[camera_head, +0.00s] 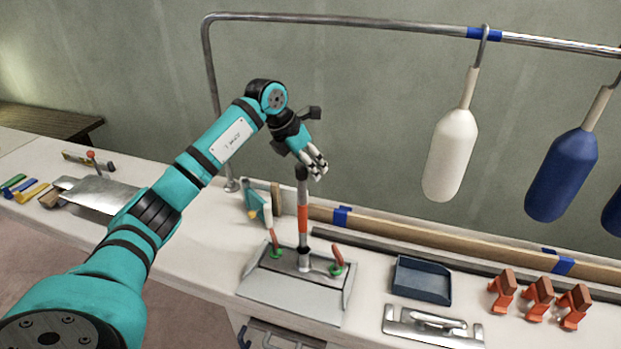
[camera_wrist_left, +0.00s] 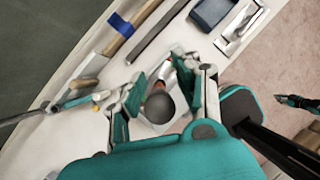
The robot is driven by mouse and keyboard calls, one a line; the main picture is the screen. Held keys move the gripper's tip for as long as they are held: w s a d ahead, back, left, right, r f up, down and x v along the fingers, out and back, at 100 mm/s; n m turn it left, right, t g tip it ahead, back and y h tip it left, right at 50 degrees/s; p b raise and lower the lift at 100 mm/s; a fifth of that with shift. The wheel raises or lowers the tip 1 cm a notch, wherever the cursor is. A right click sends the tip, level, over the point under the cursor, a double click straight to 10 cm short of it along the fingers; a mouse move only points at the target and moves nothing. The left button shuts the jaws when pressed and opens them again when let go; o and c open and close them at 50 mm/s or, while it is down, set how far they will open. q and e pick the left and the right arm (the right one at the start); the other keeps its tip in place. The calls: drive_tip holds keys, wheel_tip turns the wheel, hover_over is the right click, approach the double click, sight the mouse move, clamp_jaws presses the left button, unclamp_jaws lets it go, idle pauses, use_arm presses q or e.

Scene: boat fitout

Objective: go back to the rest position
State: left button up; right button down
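My left arm reaches in from the left in the head view, and its gripper (camera_head: 315,168) is just above the top of an upright lever (camera_head: 303,222) with a dark knob and an orange band. In the left wrist view the left gripper (camera_wrist_left: 163,88) has its two fingers spread apart. The lever's dark round knob (camera_wrist_left: 159,107) shows between them, with gaps at the sides; contact is not visible. A small teal and black part at the right edge of the wrist view may be my right gripper (camera_wrist_left: 297,102); its fingers are too small to read.
The lever stands on a grey base plate (camera_head: 285,293) with two small green-and-red levers. A rail (camera_head: 370,22) carries a white fender (camera_head: 451,155) and blue fenders (camera_head: 562,175).

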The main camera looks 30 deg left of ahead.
use_arm(q)
wheel_tip(320, 180, up, 6)
drive_tip(key=d+f+m+t+h, duration=0.15)
drive_tip(key=d+h, duration=0.55)
drive_tip(key=d, duration=1)
drive_tip(key=s+d+r+n+t+h, duration=0.3)
drive_tip(key=d+r+n+t+h, duration=0.2)
drive_tip(key=d+n+t, duration=0.4)
drive_tip(key=s+a+f+n+t+y, duration=0.1)
drive_tip(key=s+a+f+n+y, duration=0.3)
drive_tip(key=a+f+n+y, duration=0.6)
drive_tip(key=s+a+f+n+t+y, duration=0.1)
drive_tip(key=s+a+f+n+y, duration=0.45)
drive_tip(key=n, duration=0.95)
drive_tip(key=s+d+f+n+g, duration=0.25)
drive_tip(key=s+f+g, duration=0.5)
drive_tip(key=s, duration=0.45)
drive_tip(key=s+d+f+n+g, duration=0.25)
drive_tip(key=s+f+g, duration=0.45)
drive_tip(key=s, duration=0.5)
wheel_tip(320, 180, down, 28)
drive_tip(key=s, duration=0.2)
drive_tip(key=s+a+f+g, duration=0.1)
drive_tip(key=s+a+f, duration=0.1)
drive_tip(key=s+f, duration=1.3)
drive_tip(key=shift+s+a+f+m, duration=0.25)
drive_tip(key=shift+s+a+m, duration=0.1)
drive_tip(key=shift+s, duration=0.35)
